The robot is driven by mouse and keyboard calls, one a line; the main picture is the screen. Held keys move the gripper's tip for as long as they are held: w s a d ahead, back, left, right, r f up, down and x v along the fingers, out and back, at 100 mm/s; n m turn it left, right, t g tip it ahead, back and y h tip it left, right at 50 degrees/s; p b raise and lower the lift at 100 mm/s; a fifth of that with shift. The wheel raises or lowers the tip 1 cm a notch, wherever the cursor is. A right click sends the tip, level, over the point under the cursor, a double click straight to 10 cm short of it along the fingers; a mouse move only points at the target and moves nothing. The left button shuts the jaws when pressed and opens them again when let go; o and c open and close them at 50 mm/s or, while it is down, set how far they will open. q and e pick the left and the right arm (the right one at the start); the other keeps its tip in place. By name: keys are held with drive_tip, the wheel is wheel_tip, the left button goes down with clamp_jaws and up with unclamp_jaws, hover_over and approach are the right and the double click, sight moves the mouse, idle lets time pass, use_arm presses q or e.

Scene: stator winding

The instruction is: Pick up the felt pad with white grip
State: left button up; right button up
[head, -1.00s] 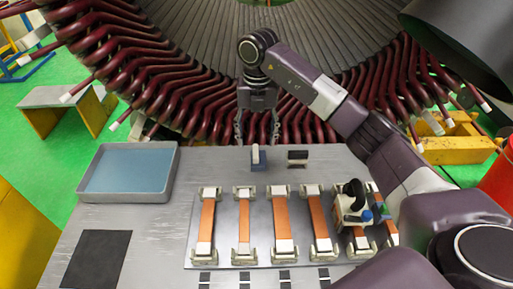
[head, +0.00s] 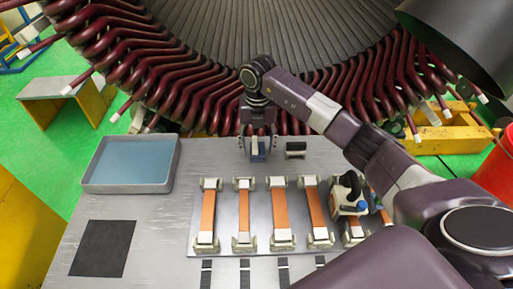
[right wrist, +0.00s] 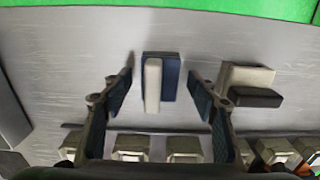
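The felt pad with white grip shows in the head view (head: 258,156) near the back edge of the table, a dark blue block with a pale upright grip. In the right wrist view the blue pad (right wrist: 171,72) and its white grip (right wrist: 153,86) stand between my fingers. My right gripper (head: 257,146) is over it, with one finger on each side. In the right wrist view my right gripper (right wrist: 160,92) is open, with a gap between each finger and the pad. My left gripper is in no view.
A black block with a pale part (head: 295,149) stands just right of the pad. A plate with several copper-coloured bars in pale holders (head: 262,212) lies in front. A tray of blue liquid (head: 130,164) is at left. The big stator (head: 330,60) rises behind the table.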

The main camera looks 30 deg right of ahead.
drive_tip(key=c, duration=1.3)
drive_tip(key=shift+o, duration=0.2)
drive_tip(key=shift+r, duration=0.1)
